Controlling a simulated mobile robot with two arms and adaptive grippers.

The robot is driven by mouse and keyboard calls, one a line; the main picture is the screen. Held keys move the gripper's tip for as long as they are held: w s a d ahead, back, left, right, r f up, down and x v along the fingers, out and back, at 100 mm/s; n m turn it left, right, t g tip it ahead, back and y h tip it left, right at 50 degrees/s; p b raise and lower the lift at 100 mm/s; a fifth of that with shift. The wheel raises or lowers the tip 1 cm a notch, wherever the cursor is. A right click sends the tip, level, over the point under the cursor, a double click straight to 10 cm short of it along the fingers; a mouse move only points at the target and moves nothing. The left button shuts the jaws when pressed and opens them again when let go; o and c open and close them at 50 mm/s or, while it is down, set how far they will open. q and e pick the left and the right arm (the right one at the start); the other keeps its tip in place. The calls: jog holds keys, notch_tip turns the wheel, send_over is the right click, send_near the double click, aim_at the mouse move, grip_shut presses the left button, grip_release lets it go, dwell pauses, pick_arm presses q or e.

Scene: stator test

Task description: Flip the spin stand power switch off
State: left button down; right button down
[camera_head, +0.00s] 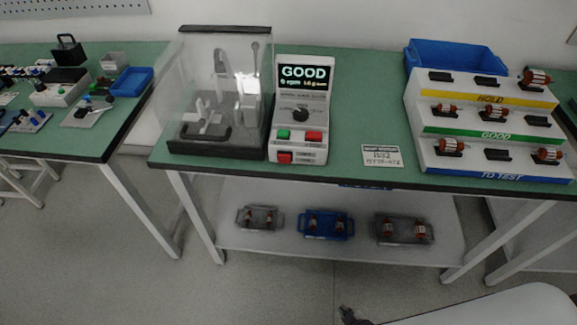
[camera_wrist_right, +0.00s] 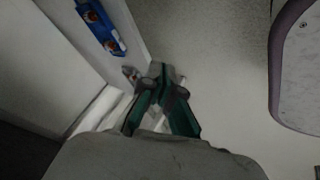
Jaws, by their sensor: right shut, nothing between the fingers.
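The spin stand's control box (camera_head: 300,110) stands on the green table beside its clear cover (camera_head: 215,90). Its screen (camera_head: 304,77) reads GOOD, with small digits below. A black knob (camera_head: 300,115), a green button (camera_head: 284,134) and a red button (camera_head: 313,136) are on its front. A red switch (camera_head: 285,157) sits low on the left of the front; its on or off position is too small to tell. My right gripper (camera_head: 347,315) is at the bottom edge of the head view, low in front of the table, far from the box. In the wrist view it (camera_wrist_right: 162,78) is shut and empty.
A stepped rack (camera_head: 470,123) labelled HOLD, GOOD and TO TEST holds several rotors at right, with a blue bin (camera_head: 455,58) behind. A label card (camera_head: 381,155) lies right of the box. Trays, including a blue one (camera_head: 326,225), sit on the lower shelf (camera_head: 350,253).

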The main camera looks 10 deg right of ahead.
jog(key=w+a+r+n+t+y, duration=0.25)
jog(key=w+r+n+t, duration=0.2)
jog(key=w+r, duration=0.7)
jog(key=w+a+r+n+t+y, duration=0.1)
jog(key=r+n, duration=0.5)
jog(key=r, duration=0.7)
jog(key=w+a+r+n+t+y, duration=0.2)
jog(key=a+r+n+y, duration=0.3)
jog(key=r, duration=0.9)
jog(key=shift+a+n+t, duration=0.25)
jog(key=shift+n+t, duration=0.2)
jog(key=shift+t, duration=0.3)
jog(key=p, duration=0.3)
send_near(279, 158)
jog(key=x, duration=0.5)
jog(key=shift+s+a+r, duration=0.1)
jog(key=shift+a, duration=0.35)
jog(key=shift+w+d, duration=0.2)
jog(key=shift+w, duration=0.35)
